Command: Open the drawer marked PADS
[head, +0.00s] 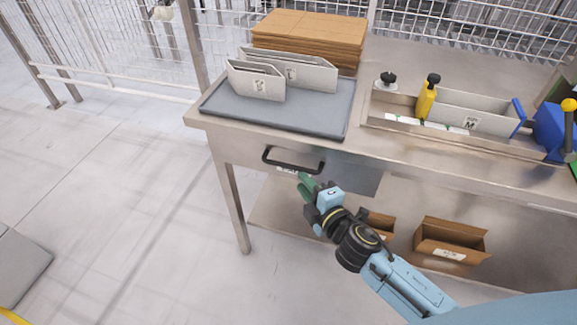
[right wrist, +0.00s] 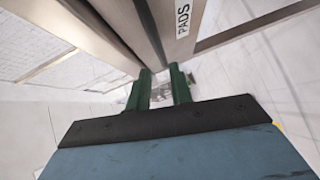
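The drawer (head: 345,178) is set under the tabletop at the table's left end and looks shut. Its black bar handle (head: 293,162) runs across the front, with a white label partly showing just below it. In the right wrist view the label (right wrist: 183,20) reads PADS. My right gripper (head: 304,185), with green fingers, is just below and in front of the handle. In the right wrist view its two fingers (right wrist: 161,88) are apart with nothing seen between them. I cannot tell whether they touch the handle. My left gripper is not in view.
On the table (head: 400,151) are a grey tray (head: 320,125) with metal pieces, stacked brown boards (head: 310,36) and a parts tray holding a yellow tool (head: 426,100). Cardboard boxes (head: 450,240) stand on the lower shelf.

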